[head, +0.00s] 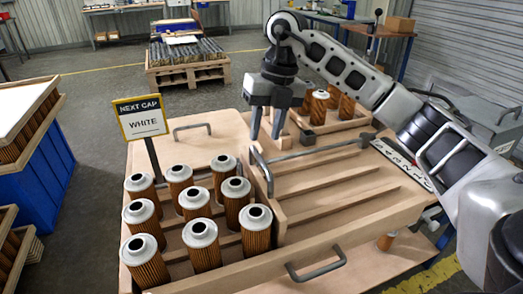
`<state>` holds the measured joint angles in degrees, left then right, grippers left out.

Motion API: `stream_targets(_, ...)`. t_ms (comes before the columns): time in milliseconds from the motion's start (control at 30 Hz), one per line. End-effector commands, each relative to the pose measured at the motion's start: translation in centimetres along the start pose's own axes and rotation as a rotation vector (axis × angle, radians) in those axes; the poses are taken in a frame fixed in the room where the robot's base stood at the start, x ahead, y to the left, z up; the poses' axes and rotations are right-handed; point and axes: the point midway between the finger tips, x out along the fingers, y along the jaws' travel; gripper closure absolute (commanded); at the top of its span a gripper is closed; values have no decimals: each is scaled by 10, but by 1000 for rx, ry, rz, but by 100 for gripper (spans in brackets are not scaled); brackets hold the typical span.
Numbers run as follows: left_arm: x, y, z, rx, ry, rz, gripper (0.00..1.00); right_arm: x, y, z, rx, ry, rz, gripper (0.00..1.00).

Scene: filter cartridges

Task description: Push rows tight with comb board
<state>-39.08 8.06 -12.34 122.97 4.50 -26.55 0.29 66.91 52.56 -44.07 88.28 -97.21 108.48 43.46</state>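Several filter cartridges (203,245) with white caps and brown pleated bodies stand upright in rows in the left part of a wooden tray (355,232). Small gaps show between some of them. A wooden board (262,200), apparently the comb board, stands at their right side with a dark bar handle (262,172) on it. My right gripper (266,137) hangs fingers down just above and behind that handle. Its fingers are apart with nothing seen between them, and it appears clear of the board. My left gripper is not in view.
Slatted tray floor to the right of the board is empty. A sign (141,117) reads "NEXT CAP WHITE". More cartridges (320,106) stand behind my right gripper. A metal bar (320,152) crosses the tray's back. A blue crate (45,170) is at left.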

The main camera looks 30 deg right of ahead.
Motion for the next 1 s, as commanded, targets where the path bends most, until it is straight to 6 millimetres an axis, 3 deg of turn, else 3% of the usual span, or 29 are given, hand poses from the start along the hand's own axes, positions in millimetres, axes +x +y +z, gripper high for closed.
stream_targets(100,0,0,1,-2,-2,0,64,24,0,-1,-1,4,-1,66)
stream_targets(300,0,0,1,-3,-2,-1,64,46,0,0,-2,1,0,66)
stream_targets(667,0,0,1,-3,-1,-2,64,52,0,0,-2,-1,1,66)
stream_targets(700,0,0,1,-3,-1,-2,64,52,0,0,-2,-1,1,69)
stream_targets(800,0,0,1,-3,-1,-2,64,52,0,0,-2,-1,1,97)
stream_targets(1000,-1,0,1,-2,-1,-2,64,52,2,0,-3,0,2,100)
